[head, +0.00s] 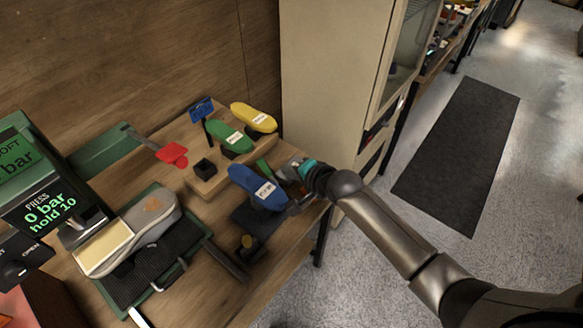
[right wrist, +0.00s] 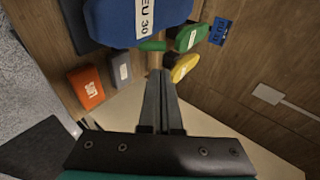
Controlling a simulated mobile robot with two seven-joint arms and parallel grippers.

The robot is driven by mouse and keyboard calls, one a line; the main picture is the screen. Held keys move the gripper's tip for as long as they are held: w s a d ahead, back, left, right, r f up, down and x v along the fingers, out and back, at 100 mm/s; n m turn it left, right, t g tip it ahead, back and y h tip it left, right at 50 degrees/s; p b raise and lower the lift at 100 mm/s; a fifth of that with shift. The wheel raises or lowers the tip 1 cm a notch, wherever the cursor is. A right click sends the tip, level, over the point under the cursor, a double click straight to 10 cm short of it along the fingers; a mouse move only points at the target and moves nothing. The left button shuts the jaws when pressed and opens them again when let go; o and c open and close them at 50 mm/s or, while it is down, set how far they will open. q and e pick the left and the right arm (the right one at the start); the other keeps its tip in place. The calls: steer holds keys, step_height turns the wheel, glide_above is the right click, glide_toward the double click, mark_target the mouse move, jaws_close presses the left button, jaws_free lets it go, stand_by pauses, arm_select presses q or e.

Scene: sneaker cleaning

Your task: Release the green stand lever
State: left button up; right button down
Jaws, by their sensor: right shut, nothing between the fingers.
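A blue shoe form (head: 257,188) with a white label sits on a dark stand (head: 258,220) near the table's right end. A narrow green piece (head: 264,170), which looks like the stand lever, shows just behind the blue form. A small green part also shows past the blue form (right wrist: 135,18) in the right wrist view (right wrist: 152,46). My right gripper (head: 292,168) is beside the blue form, at its right. Its fingers (right wrist: 160,74) are together with nothing between them. I cannot tell whether they touch the lever. My left gripper is not in view.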

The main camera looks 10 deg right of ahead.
steer(key=shift+s+d+r, duration=0.25)
steer(key=shift+s+r, duration=0.15)
steer(key=shift+s, duration=0.05)
stand_by(0.3)
